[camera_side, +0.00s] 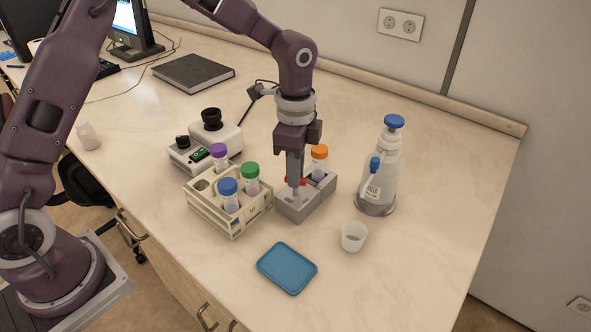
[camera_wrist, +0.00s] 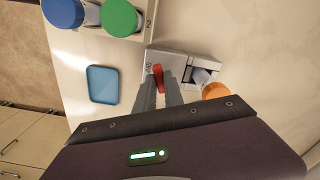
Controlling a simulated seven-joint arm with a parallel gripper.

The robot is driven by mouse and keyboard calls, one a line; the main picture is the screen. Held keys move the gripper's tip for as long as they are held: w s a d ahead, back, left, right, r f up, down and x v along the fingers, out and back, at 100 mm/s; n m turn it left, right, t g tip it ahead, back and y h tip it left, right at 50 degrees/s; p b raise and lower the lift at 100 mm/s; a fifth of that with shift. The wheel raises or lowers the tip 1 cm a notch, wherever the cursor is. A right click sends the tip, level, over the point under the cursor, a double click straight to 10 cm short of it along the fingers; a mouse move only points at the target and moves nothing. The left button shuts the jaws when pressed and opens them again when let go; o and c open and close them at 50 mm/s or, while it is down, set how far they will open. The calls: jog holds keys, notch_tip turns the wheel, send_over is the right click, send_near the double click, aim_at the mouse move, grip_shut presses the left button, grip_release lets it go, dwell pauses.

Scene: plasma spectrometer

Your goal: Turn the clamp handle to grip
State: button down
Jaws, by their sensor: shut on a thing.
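The grey clamp block (camera_side: 298,206) stands on the bench in the side view, and it also shows in the wrist view (camera_wrist: 178,62). Its red handle (camera_wrist: 158,77) sits between my fingertips in the wrist view. My gripper (camera_side: 295,184) points down over the block and is shut on the handle; only small red bits show around the fingers in the side view. A tube with an orange cap (camera_side: 319,152) stands upright in the block, to the right of my gripper. Its cap also shows in the wrist view (camera_wrist: 214,91).
A tube rack (camera_side: 235,228) with purple, blue and green caps stands close to the left of the block. A wash bottle (camera_side: 387,165) and a small cup (camera_side: 353,237) stand to the right. A blue tray (camera_side: 287,268) lies in front. A white device (camera_side: 206,145) is behind the rack.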

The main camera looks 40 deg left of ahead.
jog(key=n, duration=0.6)
jog(key=shift+n, duration=0.3)
jog(key=n, duration=0.6)
jog(key=shift+n, duration=0.3)
jog(key=c, duration=1.4)
grip_release()
jog(key=shift+c, duration=0.2)
notch_tip(320, 180, up, 7)
jog(key=shift+r, duration=0.1)
notch_tip(320, 180, up, 8)
